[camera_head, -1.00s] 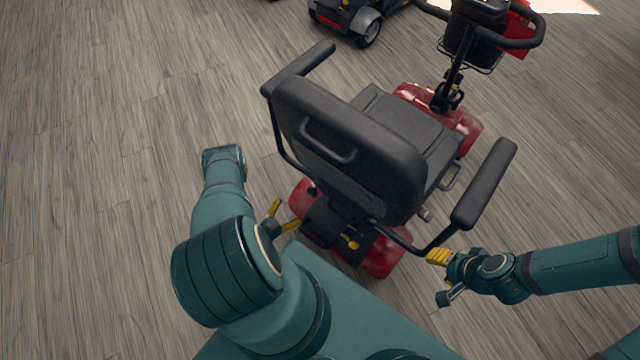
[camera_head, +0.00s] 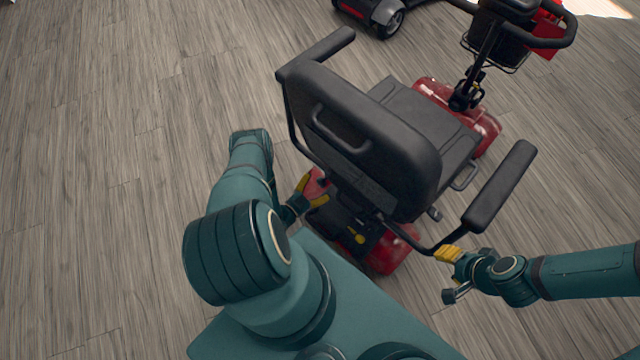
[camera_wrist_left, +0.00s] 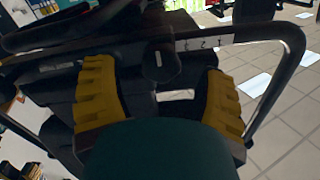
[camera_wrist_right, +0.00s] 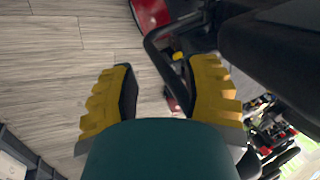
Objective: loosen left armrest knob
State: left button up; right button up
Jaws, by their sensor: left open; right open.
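The scooter's black seat (camera_head: 365,130) faces away from me, with an armrest on each side. The left armrest (camera_head: 318,55) is on the far left of the seat back. In the left wrist view, a dark knob (camera_wrist_left: 158,65) with a pale mark sits below a black tube (camera_wrist_left: 205,42) with white numbers. My left gripper (camera_head: 311,191) is open behind the seat's lower left; its yellow fingers (camera_wrist_left: 158,95) flank the knob, apart from it as far as I can tell.
The scooter's red rear body (camera_head: 385,255) with a yellow lever (camera_head: 358,239) lies under the seat. The tiller and basket (camera_head: 497,45) stand at the front. Another scooter (camera_head: 375,14) is at the top. The wooden floor (camera_head: 110,150) on the left is clear.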

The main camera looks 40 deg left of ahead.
pick_arm(q)
jog(key=shift+w, duration=0.9)
jog(key=c, duration=1.2)
